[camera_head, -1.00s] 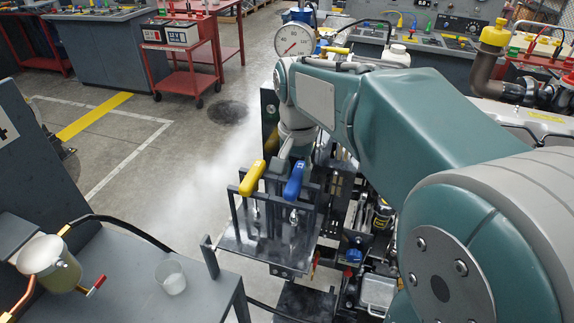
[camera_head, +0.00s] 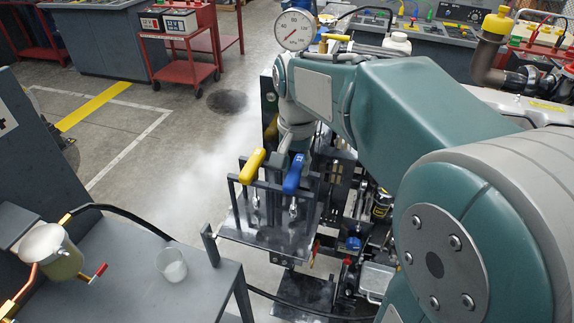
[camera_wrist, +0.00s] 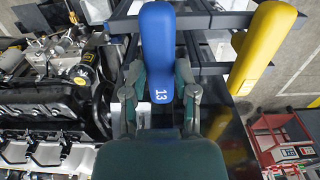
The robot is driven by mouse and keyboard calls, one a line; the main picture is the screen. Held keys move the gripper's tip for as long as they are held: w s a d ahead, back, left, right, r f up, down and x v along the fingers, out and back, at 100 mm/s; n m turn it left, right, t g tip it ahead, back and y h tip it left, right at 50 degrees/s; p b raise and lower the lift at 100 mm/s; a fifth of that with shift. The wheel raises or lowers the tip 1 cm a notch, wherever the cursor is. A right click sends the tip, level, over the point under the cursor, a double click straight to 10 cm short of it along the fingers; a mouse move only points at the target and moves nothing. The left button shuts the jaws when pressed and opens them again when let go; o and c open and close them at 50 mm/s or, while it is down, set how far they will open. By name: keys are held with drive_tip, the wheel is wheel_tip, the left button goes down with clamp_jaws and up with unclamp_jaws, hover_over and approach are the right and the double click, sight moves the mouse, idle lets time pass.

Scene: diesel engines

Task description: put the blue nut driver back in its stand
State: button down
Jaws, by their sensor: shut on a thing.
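My gripper (camera_wrist: 158,95) is shut on the blue handle, with one finger on each side. In the head view my arm hides most of the gripper. A yellow-handled driver (camera_head: 252,166) stands in the stand to the left of the blue one; it also shows in the wrist view (camera_wrist: 262,45). I cannot tell whether the blue driver is fully seated.
A grey bench (camera_head: 135,290) with a metal pot (camera_head: 55,255) and a clear cup (camera_head: 172,266) is at left. Engine parts (camera_head: 380,205) crowd the right of the stand. A pressure gauge (camera_head: 295,30) stands behind my arm. Steam drifts over the floor at left.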

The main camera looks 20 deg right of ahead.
sight(296, 168)
drive_tip(key=shift+f, duration=0.2)
drive_tip(key=shift+c, duration=1.5)
unclamp_jaws()
drive_tip(key=o, duration=0.3)
drive_tip(key=shift+r, duration=1.8)
drive_tip(key=shift+r, duration=2.95)
